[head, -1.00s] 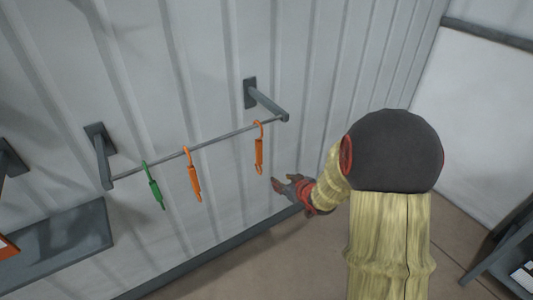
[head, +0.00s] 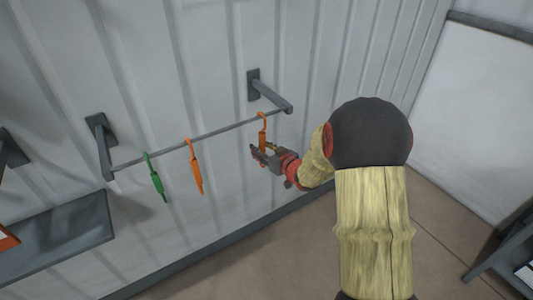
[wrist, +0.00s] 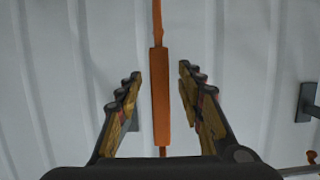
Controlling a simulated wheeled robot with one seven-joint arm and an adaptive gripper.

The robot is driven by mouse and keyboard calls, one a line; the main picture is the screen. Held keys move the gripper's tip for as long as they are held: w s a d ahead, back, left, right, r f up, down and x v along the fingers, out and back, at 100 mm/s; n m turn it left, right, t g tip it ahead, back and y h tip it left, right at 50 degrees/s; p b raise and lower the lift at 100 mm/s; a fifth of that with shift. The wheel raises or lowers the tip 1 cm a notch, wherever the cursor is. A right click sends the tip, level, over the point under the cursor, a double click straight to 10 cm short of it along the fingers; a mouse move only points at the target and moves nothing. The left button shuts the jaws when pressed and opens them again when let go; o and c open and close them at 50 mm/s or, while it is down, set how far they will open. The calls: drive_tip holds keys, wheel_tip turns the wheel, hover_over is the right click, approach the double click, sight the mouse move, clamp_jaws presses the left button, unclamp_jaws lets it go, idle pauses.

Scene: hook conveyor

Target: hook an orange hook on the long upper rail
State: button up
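A long rail (head: 220,131) is fixed to the wall on two brackets. A green hook (head: 154,178) hangs from it at the left, an orange hook (head: 195,168) near the middle, and another orange hook (head: 262,121) near its right end. My gripper (head: 262,154) is at this right-hand orange hook. In the wrist view my gripper (wrist: 158,92) is open, with the orange hook's body (wrist: 160,96) upright between the fingers and a gap on each side. In the head view the gripper hides the hook's lower part.
A grey shelf (head: 52,246) juts from the wall at lower left, with part of an orange thing (head: 8,238) at the picture's edge. A dark stand (head: 505,250) is at the far right. The floor below the rail looks clear.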

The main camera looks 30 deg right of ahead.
drive_tip(key=shift+w, duration=0.15)
drive_tip(key=shift+c, duration=0.6)
drive_tip(key=c, duration=0.8)
clamp_jaws()
idle(0.4)
